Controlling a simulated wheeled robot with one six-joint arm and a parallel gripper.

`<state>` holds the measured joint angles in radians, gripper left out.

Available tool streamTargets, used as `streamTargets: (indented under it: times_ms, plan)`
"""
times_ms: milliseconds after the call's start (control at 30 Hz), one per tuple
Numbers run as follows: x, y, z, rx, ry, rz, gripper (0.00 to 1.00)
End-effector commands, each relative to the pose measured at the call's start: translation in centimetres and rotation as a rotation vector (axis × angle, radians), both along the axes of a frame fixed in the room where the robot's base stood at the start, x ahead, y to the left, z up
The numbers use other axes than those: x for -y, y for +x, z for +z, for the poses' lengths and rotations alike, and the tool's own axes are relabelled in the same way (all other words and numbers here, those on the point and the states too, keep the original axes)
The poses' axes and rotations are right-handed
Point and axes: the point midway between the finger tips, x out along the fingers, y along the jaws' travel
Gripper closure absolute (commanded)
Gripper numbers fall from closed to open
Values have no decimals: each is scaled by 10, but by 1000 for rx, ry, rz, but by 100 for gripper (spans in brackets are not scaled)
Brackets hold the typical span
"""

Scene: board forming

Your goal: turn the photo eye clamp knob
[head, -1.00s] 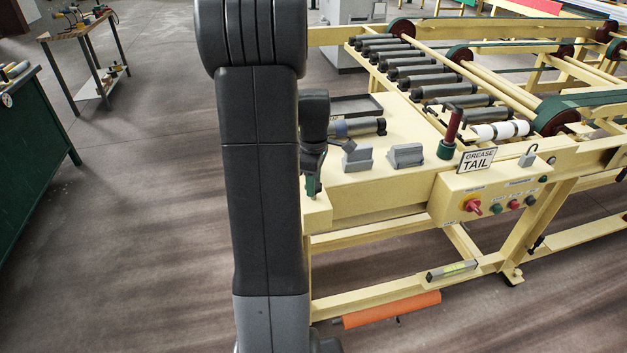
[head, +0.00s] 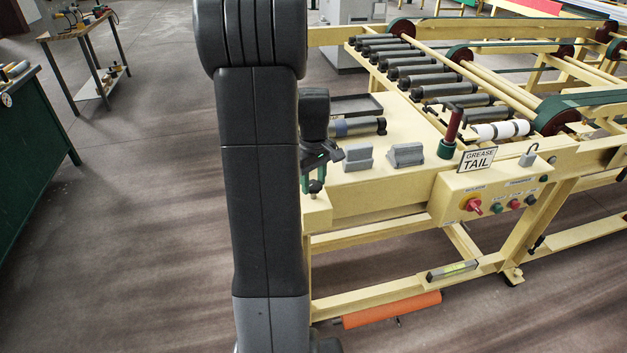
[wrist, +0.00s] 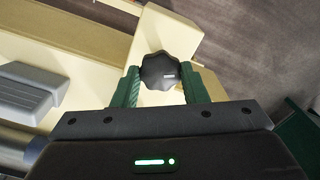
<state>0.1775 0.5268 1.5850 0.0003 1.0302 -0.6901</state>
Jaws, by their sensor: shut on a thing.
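The clamp knob (wrist: 159,71) is a dark, lobed knob with a small pale mark on its face, seen in the wrist view. My gripper (wrist: 160,84) is shut on it, with one green finger against each side. In the head view my gripper (head: 315,178) points down at the near left corner of the cream machine frame. The knob is too small and covered there to make out clearly. The photo eye itself cannot be told apart.
Two grey blocks (head: 407,155) stand on the cream deck just right of my gripper, with a dark cylinder (head: 358,126) behind. A red-handled green post (head: 449,135) and a control box (head: 480,200) are farther right. Open floor lies left.

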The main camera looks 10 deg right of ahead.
Motion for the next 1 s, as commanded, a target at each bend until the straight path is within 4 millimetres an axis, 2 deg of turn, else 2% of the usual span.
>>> streamTargets:
  times_ms: [1000]
  plan:
    - [0, 1, 2, 3, -1, -965, 83]
